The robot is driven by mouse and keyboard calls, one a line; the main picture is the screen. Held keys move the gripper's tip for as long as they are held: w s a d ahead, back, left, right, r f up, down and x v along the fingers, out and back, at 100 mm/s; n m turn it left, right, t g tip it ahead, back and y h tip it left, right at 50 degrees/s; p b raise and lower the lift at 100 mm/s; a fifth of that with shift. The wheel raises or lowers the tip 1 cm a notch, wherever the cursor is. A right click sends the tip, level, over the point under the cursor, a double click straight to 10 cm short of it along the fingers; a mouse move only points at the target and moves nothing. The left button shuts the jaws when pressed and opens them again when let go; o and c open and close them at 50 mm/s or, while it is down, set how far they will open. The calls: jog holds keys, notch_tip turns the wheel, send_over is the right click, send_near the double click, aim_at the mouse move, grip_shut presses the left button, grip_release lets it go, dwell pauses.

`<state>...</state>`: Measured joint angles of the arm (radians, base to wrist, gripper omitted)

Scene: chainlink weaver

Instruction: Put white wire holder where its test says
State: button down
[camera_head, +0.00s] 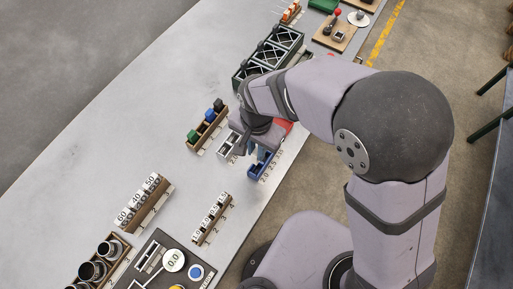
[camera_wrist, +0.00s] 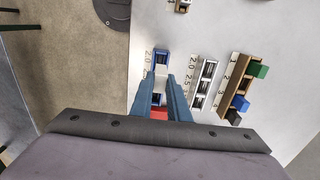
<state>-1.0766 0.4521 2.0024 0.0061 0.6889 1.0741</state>
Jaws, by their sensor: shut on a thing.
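My gripper (camera_wrist: 161,77) hangs over the blue slotted rack (camera_wrist: 161,57). Its two blue fingers are shut on a small white piece (camera_wrist: 160,70), which looks like the white wire holder; its lower part is hard to make out. Whether it touches the rack cannot be told. In the head view the blue rack (camera_head: 262,165), marked 2.0, 2.5 and a third size, lies below my wrist; the held piece is hidden there. A white slotted rack (camera_head: 229,146) with similar marks stands left of it, also in the wrist view (camera_wrist: 203,84).
A wooden rack (camera_head: 194,134) with green, blue and black blocks stands left of the white rack. A dark panel (camera_head: 150,280) with a dial reading 0.0 is at the bottom. Numbered racks (camera_head: 150,212) stand nearby. A red thing (camera_wrist: 158,114) lies beside the blue rack. Grey table is clear at left.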

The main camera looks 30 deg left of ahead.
jog(key=shift+f+b, duration=3.35)
jog(key=shift+f, duration=0.7)
jog(key=c, duration=1.6)
grip_release()
jog(key=shift+r+b, duration=0.9)
jog(key=shift+r, duration=2.75)
